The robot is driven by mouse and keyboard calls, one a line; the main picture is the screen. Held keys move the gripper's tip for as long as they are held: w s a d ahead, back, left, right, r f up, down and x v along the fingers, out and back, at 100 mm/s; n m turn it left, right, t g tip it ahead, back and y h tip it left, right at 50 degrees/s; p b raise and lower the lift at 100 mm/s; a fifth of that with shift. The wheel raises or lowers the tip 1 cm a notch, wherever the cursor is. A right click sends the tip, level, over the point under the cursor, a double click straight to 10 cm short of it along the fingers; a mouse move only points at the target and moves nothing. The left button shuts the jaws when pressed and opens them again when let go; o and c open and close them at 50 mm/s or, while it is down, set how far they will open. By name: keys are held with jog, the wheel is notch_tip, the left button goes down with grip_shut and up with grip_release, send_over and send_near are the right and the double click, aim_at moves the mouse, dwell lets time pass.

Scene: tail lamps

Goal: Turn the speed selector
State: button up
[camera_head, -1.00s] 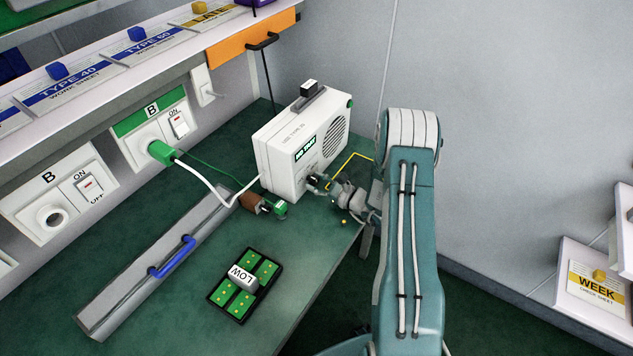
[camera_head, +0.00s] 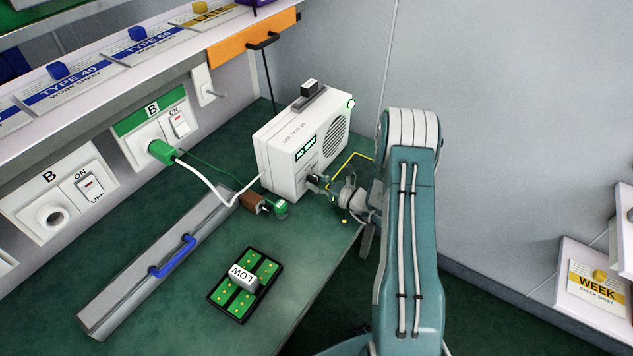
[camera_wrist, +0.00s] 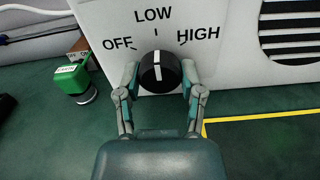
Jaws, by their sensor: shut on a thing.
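The speed selector (camera_wrist: 160,72) is a round black knob with a white pointer line, low on the front of a white box-shaped machine (camera_head: 290,150). In the wrist view, OFF is printed to its upper left, LOW above it and HIGH to its upper right. The pointer line stands about upright, towards LOW. My gripper (camera_wrist: 160,82) is shut on the knob, one finger on each side. In the head view my gripper (camera_head: 325,184) reaches the machine's front from the right and mostly hides the knob.
A green-capped item (camera_head: 281,208) and a brown block (camera_head: 252,201) lie left of my gripper. A white cord runs to a green plug (camera_head: 162,152). The bench's right edge is close.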

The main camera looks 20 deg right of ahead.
jog(key=shift+w, duration=0.1)
jog(key=o, duration=1.2)
jog(key=v, duration=1.2)
jog(key=shift+f, duration=0.1)
